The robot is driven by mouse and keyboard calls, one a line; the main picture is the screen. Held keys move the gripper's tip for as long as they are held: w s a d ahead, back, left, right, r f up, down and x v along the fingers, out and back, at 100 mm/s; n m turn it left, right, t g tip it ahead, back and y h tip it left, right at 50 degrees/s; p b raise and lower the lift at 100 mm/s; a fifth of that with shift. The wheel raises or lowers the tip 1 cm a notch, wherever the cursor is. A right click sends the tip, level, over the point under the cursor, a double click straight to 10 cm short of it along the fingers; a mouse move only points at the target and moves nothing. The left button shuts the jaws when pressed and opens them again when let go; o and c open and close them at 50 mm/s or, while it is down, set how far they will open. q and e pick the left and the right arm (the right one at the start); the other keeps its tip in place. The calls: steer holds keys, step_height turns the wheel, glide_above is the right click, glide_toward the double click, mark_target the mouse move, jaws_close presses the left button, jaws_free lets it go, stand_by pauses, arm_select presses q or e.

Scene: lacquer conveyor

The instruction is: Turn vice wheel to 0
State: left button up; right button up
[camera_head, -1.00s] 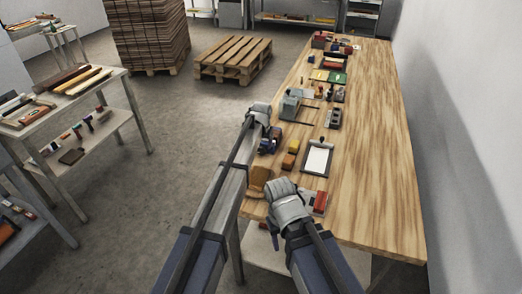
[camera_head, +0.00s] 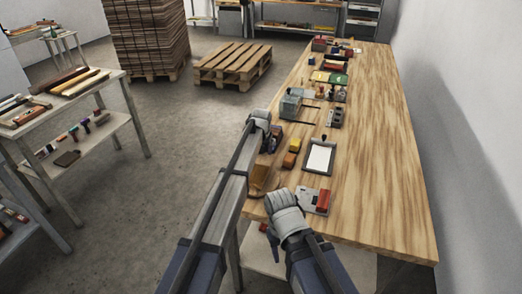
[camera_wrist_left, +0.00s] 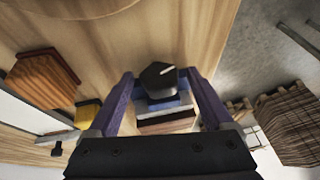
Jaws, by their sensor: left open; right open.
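In the left wrist view, a dark faceted knob (camera_wrist_left: 160,80) with a white pointer line shows, likely the vice wheel. Behind it is a layered blue, grey and brown body (camera_wrist_left: 167,122). My left gripper (camera_wrist_left: 158,75) is open, with one purple finger on each side of the knob. I cannot tell if they touch it. In the head view, my left gripper (camera_head: 266,130) is over the table's left edge beside a dark bluish object (camera_head: 276,137), and it hides the knob. My right gripper (camera_head: 285,199) is low near the front left edge; its fingers are hard to make out.
A red and grey block (camera_head: 322,201) lies right of my right gripper. A clipboard (camera_head: 332,173), yellow block (camera_head: 295,145) and orange block (camera_head: 289,160) lie nearby. A grey device (camera_head: 290,105) stands farther back. The table's right side (camera_head: 380,150) is bare.

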arm_select(q)
steer(key=c, duration=1.3)
steer(key=shift+a+h, duration=0.15)
steer(key=shift+h, duration=0.15)
steer(key=shift+c, duration=0.2)
steer(key=shift+w+a+n+g+h, duration=0.1)
steer(key=shift+n+g+h, duration=0.25)
steer(key=shift+h, duration=0.55)
steer(key=shift+f+n+g+h+b, duration=0.2)
steer(key=shift+g+h+b, duration=0.25)
steer(key=shift+h, duration=0.65)
steer(key=shift+r, duration=0.2)
steer(key=o, duration=1.3)
steer(key=shift+o, duration=0.2)
